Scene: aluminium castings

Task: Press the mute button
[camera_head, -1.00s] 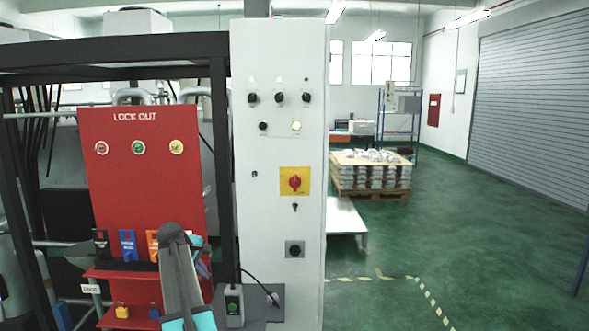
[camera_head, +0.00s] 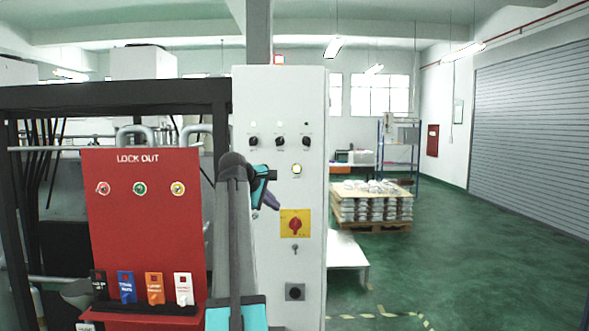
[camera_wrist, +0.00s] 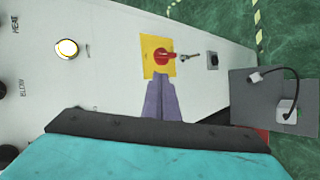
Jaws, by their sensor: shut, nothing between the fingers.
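The white control cabinet (camera_head: 315,200) stands in the middle of the head view. A lit round white button (camera_head: 297,170) is on its face and also shows in the wrist view (camera_wrist: 66,48). I cannot read which control is the mute button. The black button seen earlier left of the lit one is hidden behind my arm. My gripper (camera_head: 273,204) is shut and empty in front of the cabinet, below and left of the lit button. In the wrist view its purple fingertips (camera_wrist: 160,84) overlap the edge of the yellow plate; contact cannot be told.
A red rotary switch (camera_head: 295,225) sits on the yellow plate. Three black knobs (camera_head: 280,141) are above the lit button. The red lock-out board (camera_head: 145,235) stands left. A grey box with a cable (camera_wrist: 275,95) is by the cabinet. Green floor lies open right.

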